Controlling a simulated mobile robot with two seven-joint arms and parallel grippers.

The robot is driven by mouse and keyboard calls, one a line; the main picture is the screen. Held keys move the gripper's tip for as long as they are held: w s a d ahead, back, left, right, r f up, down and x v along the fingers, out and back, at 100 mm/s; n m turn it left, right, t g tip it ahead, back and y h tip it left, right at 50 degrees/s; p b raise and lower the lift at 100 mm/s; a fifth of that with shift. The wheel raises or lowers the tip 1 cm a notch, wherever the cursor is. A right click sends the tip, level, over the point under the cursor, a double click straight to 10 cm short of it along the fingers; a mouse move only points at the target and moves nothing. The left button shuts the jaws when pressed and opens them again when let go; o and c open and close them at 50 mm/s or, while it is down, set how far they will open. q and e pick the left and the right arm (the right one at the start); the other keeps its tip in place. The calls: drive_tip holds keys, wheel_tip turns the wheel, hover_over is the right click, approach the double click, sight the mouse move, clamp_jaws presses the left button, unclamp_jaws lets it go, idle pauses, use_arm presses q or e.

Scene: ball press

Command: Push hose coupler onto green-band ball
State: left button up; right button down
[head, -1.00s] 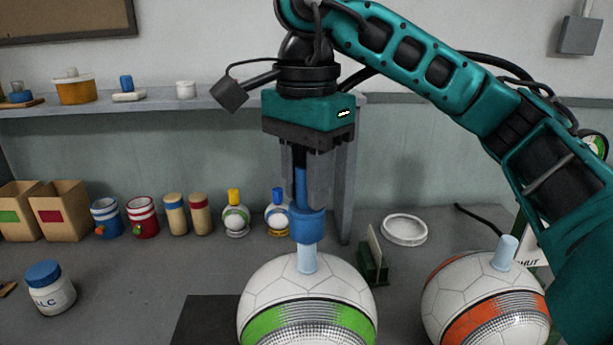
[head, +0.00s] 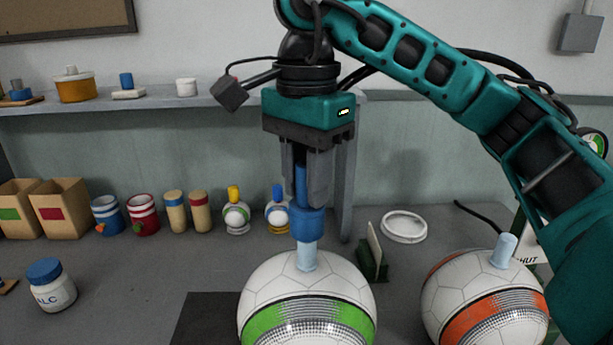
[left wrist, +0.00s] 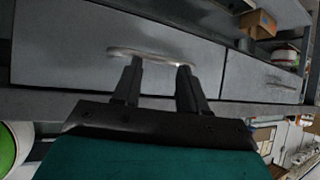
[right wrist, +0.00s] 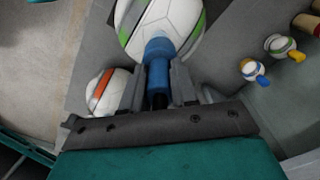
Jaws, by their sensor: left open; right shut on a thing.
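The green-band ball (head: 306,299) sits at the front centre on a dark mat, with a pale blue stem (head: 307,257) standing up from its top. My right gripper (head: 307,205) is shut on the blue hose coupler (head: 307,224) and holds it upright right above the stem. The coupler's lower end meets the stem's top; how far it overlaps I cannot tell. In the right wrist view the coupler (right wrist: 159,55) points at the green-band ball (right wrist: 158,22). My left gripper (left wrist: 155,82) is open and empty, in front of a grey drawer with a handle.
An orange-band ball (head: 484,299) with its own pale stem stands at the right. A small green stand (head: 373,258) and a white ring (head: 403,227) lie behind. A white jar (head: 51,286) is at the left. Cups and bottles line the back.

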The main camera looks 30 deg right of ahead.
sight(308, 211)
use_arm(q)
drive_tip(key=shift+r+p, duration=0.3)
drive_tip(key=shift+r, duration=0.05)
idle(0.6)
drive_tip(key=shift+f+b, duration=1)
use_arm(e)
drive_tip(key=shift+f, duration=1.2)
use_arm(q)
drive_tip(key=shift+f+b, duration=0.25)
drive_tip(key=shift+b, duration=0.65)
use_arm(e)
drive_tip(key=shift+s+f, duration=0.1)
drive_tip(key=shift+f, duration=0.95)
drive_tip(key=c, duration=0.8)
unclamp_jaws()
use_arm(q)
drive_tip(key=shift+r, duration=0.15)
use_arm(e)
drive_tip(key=shift+r, duration=0.2)
